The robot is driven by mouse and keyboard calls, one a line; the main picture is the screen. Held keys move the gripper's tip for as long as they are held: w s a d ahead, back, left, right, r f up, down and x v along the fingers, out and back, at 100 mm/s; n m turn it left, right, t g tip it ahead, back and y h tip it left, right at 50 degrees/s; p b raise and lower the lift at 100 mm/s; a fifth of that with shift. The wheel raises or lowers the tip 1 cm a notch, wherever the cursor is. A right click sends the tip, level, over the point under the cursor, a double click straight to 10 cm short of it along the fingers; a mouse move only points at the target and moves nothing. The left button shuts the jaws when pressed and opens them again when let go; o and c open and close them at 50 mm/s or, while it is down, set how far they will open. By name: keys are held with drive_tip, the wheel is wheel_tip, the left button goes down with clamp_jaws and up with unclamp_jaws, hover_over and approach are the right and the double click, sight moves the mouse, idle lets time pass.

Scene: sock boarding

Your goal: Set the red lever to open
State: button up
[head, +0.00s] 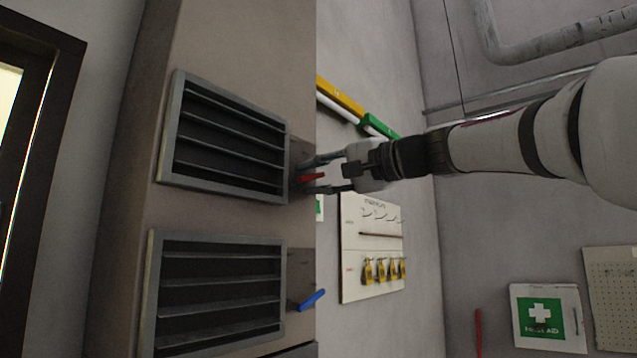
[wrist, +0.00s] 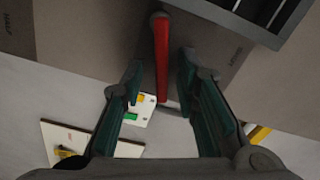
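The red lever (head: 312,177) sticks out from the side of the brown column, beside the upper vent in the head view. My gripper (head: 320,174) reaches in from the right, with one finger above the lever and one below it. In the wrist view the red lever (wrist: 161,55) runs lengthwise between the two fingertips of my gripper (wrist: 160,75). The fingers are spread, with a visible gap on each side of the lever. The lever's mount is mostly hidden by the vent's edge and the finger in the head view.
A blue lever (head: 312,299) sits lower on the same column, beside the lower vent (head: 217,290). The upper vent (head: 225,137) juts out close to my fingertips. A white board with padlocks (head: 372,248) hangs on the wall behind. Open space lies below my arm.

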drive_tip(key=v, duration=1.2)
drive_tip(key=shift+f, duration=0.1)
drive_tip(key=s+d+f+n+g+h, duration=0.1)
drive_tip(key=s+d+f+h, duration=0.2)
drive_tip(key=s+f, duration=0.4)
drive_tip(key=s+d+f+n+g+h, duration=0.1)
drive_tip(key=s+f+h, duration=0.5)
drive_tip(key=f, duration=1.7)
drive_tip(key=s+d+f+n+g+h+b, duration=0.1)
drive_tip(key=s+d+f+g+h, duration=0.2)
drive_tip(key=s+f, duration=0.6)
drive_tip(key=d+f+h, duration=0.2)
drive_tip(key=d+f, duration=0.1)
drive_tip(key=f, duration=0.3)
drive_tip(key=shift+s+f+n, duration=0.25)
drive_tip(key=shift+f+n, duration=0.05)
drive_tip(key=shift+n, duration=0.1)
drive_tip(key=shift+d, duration=0.1)
